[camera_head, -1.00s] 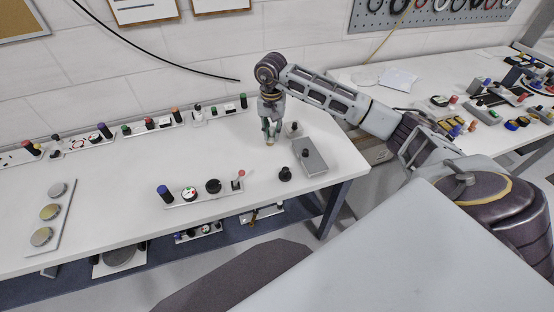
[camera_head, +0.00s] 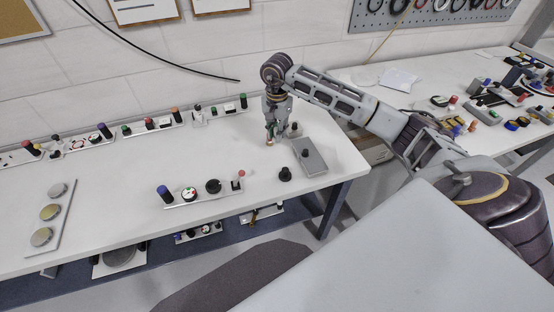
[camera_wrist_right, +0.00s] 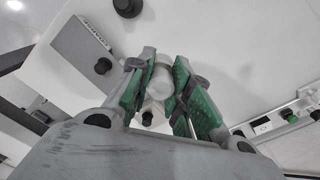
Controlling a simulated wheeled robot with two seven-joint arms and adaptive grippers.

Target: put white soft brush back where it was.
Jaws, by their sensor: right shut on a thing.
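My right gripper (camera_head: 271,138) is low over the right part of the white table (camera_head: 120,190). In the right wrist view its green-padded fingers (camera_wrist_right: 158,88) are shut on a white rounded piece, which I take to be the white soft brush (camera_wrist_right: 157,82). A dark end shows below it between the fingers. In the head view the brush is mostly hidden by the fingers, and I cannot tell whether it touches the table. My left gripper is in neither view.
A grey block (camera_head: 314,160) with a black knob lies right of the gripper. A loose black knob (camera_head: 285,174) stands in front. A strip of coloured knobs (camera_head: 204,192) lies front left; more strips (camera_head: 150,125) line the wall. The table's middle is clear.

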